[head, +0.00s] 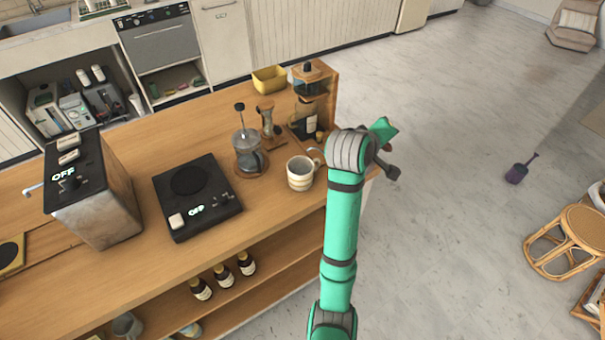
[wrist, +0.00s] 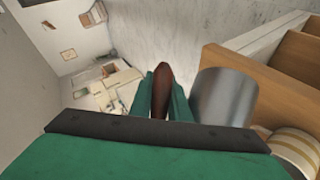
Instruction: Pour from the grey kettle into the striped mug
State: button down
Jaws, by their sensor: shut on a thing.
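The striped mug (head: 300,173), cream with tan bands, stands upright on the wooden counter in the head view. Part of it shows at the lower right of the wrist view (wrist: 299,150). My gripper (wrist: 162,88) is shut on the brown handle of the grey kettle (wrist: 223,97). The kettle's smooth grey body is right of the fingers in the wrist view, between them and the mug. In the head view my arm hides the gripper and most or all of the kettle. I cannot see the kettle's spout clearly or any liquid.
A glass French press (head: 248,152) stands left of the mug. A coffee grinder (head: 308,105) and a yellow bin (head: 269,79) are behind it. A black hot plate (head: 197,197) reading OFF lies further left. The counter ends just right of the mug, with open floor beyond.

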jog(key=shift+a+f+m+y, duration=0.1)
jog(key=shift+f+m+y, duration=0.55)
jog(key=shift+f, duration=1.1)
jog(key=shift+a+f+m+y, duration=0.1)
jog(key=shift+f+m+y, duration=0.25)
jog(key=shift+f+y, duration=0.95)
jog(key=shift+a+f+m+y, duration=0.1)
jog(key=shift+f+m+y, duration=0.3)
jog(key=shift+f, duration=1.8)
jog(key=shift+r, duration=0.1)
jog(key=shift+r, duration=2.4)
